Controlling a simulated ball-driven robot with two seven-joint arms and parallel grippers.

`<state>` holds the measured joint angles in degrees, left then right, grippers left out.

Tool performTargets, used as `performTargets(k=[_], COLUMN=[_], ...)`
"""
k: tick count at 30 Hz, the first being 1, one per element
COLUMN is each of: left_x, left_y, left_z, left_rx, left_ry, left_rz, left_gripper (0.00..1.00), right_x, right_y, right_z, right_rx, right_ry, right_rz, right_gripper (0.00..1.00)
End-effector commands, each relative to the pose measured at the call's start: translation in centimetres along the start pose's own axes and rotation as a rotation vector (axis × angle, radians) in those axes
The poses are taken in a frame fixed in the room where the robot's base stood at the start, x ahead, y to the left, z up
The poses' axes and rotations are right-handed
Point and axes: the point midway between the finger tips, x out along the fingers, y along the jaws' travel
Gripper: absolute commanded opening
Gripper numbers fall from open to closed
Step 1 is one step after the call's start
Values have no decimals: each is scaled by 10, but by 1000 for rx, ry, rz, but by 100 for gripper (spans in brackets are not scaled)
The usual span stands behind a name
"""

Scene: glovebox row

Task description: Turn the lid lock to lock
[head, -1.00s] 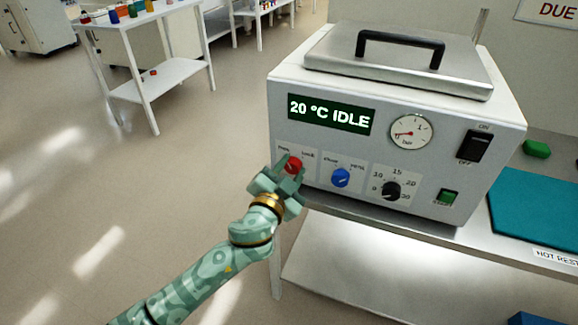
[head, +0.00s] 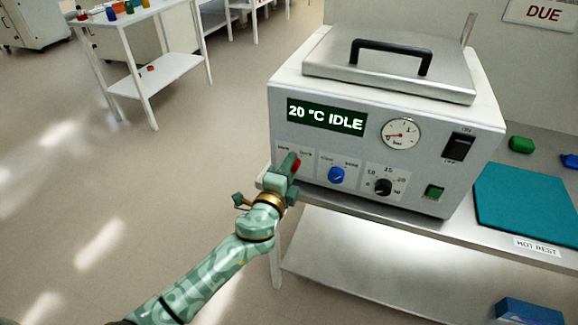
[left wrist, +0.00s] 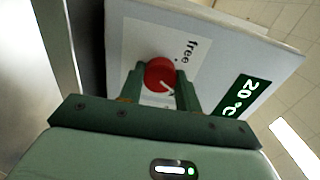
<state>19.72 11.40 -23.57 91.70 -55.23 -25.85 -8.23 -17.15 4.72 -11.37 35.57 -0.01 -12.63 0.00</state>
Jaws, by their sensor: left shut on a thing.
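The lid lock is a red round knob (left wrist: 159,75) on the front panel of a white and steel machine (head: 300,85), at the panel's left end. My left gripper (left wrist: 158,92) is shut on the red knob, with one finger on each side of it in the left wrist view. A white pointer mark shows on the knob, and the word "free" is printed beside it. In the head view my left gripper (head: 288,172) covers most of the knob, and a red edge shows (head: 296,165). The display (head: 326,116) reads 20 °C IDLE. My right gripper is out of view.
A blue knob (head: 336,175) sits close to the right of the red one, then a black dial (head: 383,187). A gauge (head: 401,133) and black switch (head: 458,147) are further right. A teal mat (head: 525,205) lies on the bench. Open floor lies left.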

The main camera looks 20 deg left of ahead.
Motion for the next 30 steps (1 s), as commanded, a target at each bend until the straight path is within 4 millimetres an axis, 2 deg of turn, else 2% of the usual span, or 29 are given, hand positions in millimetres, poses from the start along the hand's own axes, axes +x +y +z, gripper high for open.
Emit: performTargets(k=[12, 30], left_x=[-1, -1], left_y=[1, 3], left_z=[-2, -2], left_rx=[233, 285], left_ry=[4, 5], left_rz=[2, 4], left_gripper=[11, 11], right_x=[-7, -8], right_y=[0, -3], right_z=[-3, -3], right_rx=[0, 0], right_ry=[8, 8], right_rz=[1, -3], right_gripper=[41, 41])
